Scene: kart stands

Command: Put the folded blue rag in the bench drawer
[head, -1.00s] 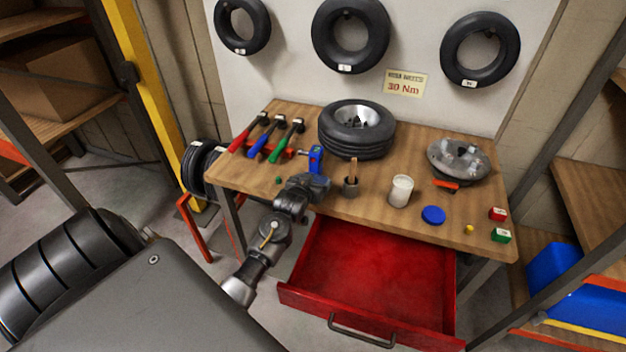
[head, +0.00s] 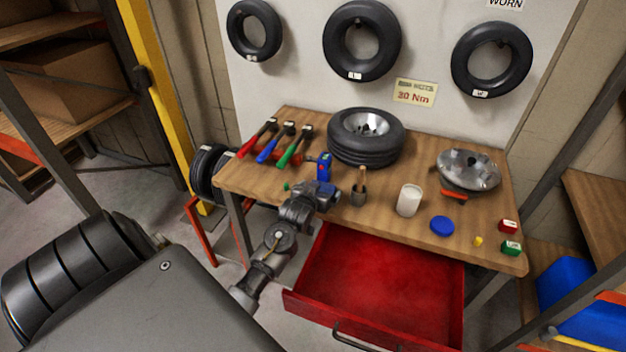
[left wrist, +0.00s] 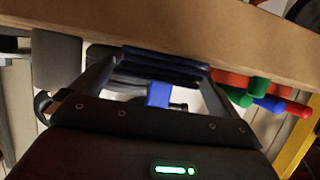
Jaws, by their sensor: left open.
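The folded blue rag (left wrist: 165,66) shows as a dark blue layered bundle on the bench in the left wrist view, between the two fingers of my left gripper. In the head view my left gripper (head: 322,197) is at the bench's front edge and hides most of the rag. The gripper is open around the rag; I cannot tell whether the fingers touch it. The red bench drawer (head: 385,285) is pulled open below the bench top, right of my left arm, and its visible floor is empty. My right gripper is not in view.
The bench top (head: 300,180) holds a blue device (head: 323,167), a cup with a brush (head: 359,193), a white cup (head: 409,200), a blue disc (head: 442,226), a tyre (head: 365,136) and several coloured-handled tools. Space above the drawer is clear.

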